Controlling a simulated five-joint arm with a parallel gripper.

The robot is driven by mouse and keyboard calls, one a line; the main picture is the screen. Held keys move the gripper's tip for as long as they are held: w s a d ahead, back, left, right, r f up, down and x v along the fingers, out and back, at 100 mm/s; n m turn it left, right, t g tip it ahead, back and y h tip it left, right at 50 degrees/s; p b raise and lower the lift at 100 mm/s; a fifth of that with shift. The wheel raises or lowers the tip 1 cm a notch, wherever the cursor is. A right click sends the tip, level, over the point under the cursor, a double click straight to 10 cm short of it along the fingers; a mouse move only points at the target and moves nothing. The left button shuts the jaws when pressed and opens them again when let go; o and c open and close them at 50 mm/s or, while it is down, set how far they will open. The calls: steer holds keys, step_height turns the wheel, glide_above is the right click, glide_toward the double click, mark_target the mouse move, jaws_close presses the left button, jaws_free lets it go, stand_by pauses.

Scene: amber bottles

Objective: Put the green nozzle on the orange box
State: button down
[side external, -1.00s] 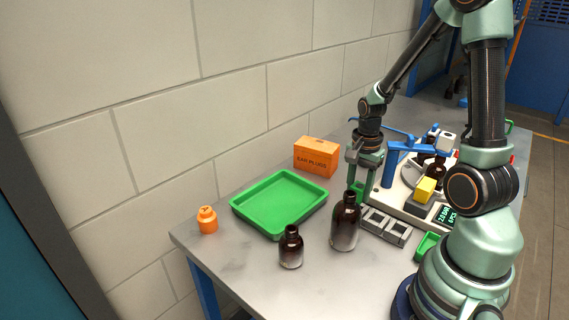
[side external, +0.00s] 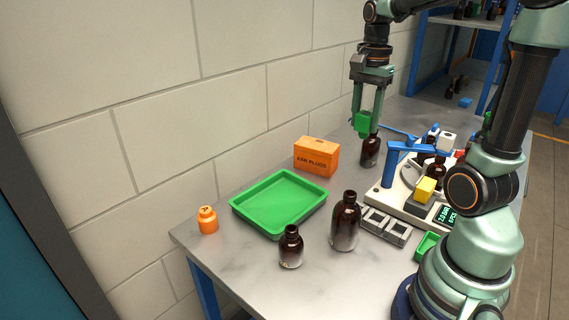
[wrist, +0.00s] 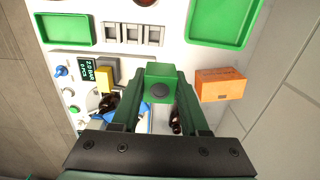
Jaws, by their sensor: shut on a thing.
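My gripper (side external: 367,120) is shut on the green nozzle (side external: 362,122) and holds it in the air above the back of the bench. In the wrist view the nozzle (wrist: 160,86) sits between the two fingers, with a dark round spot on its face. The orange box (side external: 317,157), printed EAR PLUGS, stands on the bench against the wall, left of and lower than my gripper in the side view. In the wrist view the box (wrist: 219,84) lies right of the nozzle, clear of my fingers, and its top is bare.
A brown bottle (side external: 370,151) stands below my gripper. A green tray (side external: 262,231) is in front of the box. Two more brown bottles (side external: 345,222) (side external: 291,247) and an orange container (side external: 208,220) stand nearer the front. A machine with blue arms (side external: 388,172) is at right.

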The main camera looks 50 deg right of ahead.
steer(key=w+d+r, duration=0.3)
steer(key=w+d, duration=0.2)
steer(key=w, duration=0.3)
steer(key=w+d+r, duration=0.4)
steer(key=w+d, duration=0.2)
steer(key=w, duration=0.2)
steer(key=shift+w, duration=0.4)
steer(key=shift+f, duration=0.15)
glide_above(324, 147)
step_height(324, 147, down, 20)
steer(key=shift+s+a+r, duration=0.1)
steer(key=shift+s, duration=0.05)
stand_by(0.4)
steer(key=shift+c, duration=2.1)
jaws_free()
